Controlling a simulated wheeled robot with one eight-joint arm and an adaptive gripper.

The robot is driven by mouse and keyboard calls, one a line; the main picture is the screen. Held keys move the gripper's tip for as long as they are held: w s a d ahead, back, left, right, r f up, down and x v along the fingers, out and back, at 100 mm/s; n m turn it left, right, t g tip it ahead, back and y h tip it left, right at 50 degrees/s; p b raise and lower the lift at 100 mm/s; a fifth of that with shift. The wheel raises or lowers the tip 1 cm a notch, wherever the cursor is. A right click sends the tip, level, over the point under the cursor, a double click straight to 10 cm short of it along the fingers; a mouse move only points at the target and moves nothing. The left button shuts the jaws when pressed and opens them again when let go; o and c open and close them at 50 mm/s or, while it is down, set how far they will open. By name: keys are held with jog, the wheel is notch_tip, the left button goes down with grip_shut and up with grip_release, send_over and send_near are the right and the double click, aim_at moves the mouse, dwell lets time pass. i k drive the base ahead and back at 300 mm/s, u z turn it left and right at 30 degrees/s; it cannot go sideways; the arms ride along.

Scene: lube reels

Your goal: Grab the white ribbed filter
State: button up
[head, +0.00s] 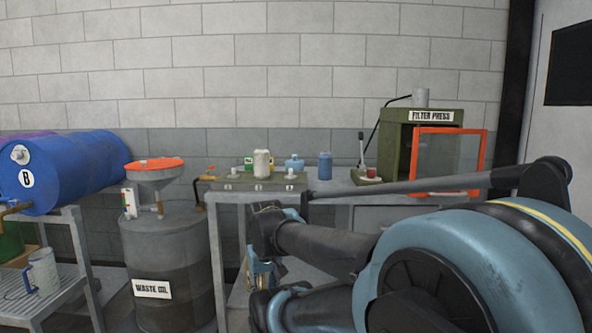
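My arm fills the lower right and reaches left to a dark joint in front of the bench, below the canister. No part of my arm touches the canister. I cannot make out my gripper or its fingers.
A blue canister (325,166) and a light blue jug (294,164) stand near the filter. A green filter press (430,117) with an orange-framed door stands to the right. A waste oil drum (167,262) with an orange-rimmed funnel stands left of the bench.

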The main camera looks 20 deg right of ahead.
aim_at(261, 170)
jog(key=z, duration=0.6)
jog(key=i, duration=0.85)
jog(key=z, duration=0.6)
